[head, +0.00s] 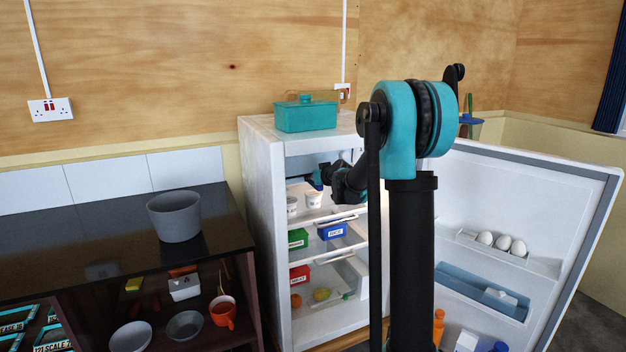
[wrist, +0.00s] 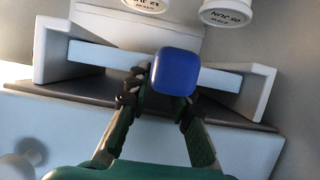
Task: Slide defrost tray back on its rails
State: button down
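The defrost tray (wrist: 100,54) shows in the wrist view as a pale bar-like front spanning between two white rail brackets. A blue rounded knob (wrist: 173,71) sits at its middle and appears to be its handle. My gripper (wrist: 158,97) has one dark finger on each side of the knob, close against it, and seems shut on it. The knob hides part of the right fingertip. In the head view my gripper (head: 322,177) is inside the upper part of the open fridge (head: 262,200), and my arm hides most of the tray.
White pots (head: 313,199) stand on the shelf near my gripper. Green (head: 298,238), blue (head: 332,231) and red (head: 299,275) boxes sit on lower shelves. The open fridge door (head: 520,200) with eggs stands at the right. A teal box (head: 306,115) rests on the fridge top.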

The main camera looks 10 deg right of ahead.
jog(key=c, duration=1.3)
grip_release()
jog(key=shift+o, duration=0.2)
jog(key=v, duration=1.2)
jog(key=s+d+f+m+g+h, duration=0.1)
jog(key=s+f+g, duration=0.2)
jog(key=s+f, duration=0.5)
jog(key=s+d+f+m+g+h, duration=0.1)
jog(key=s+f+g, duration=0.2)
jog(key=s+f, duration=0.5)
jog(key=s+d+f+m+g+h, duration=0.1)
jog(key=s+f, duration=0.7)
jog(key=s, duration=1.5)
jog(key=shift+s+d+f+m+g+h, duration=0.25)
jog(key=shift+g+h, duration=0.35)
jog(key=shift+g, duration=0.3)
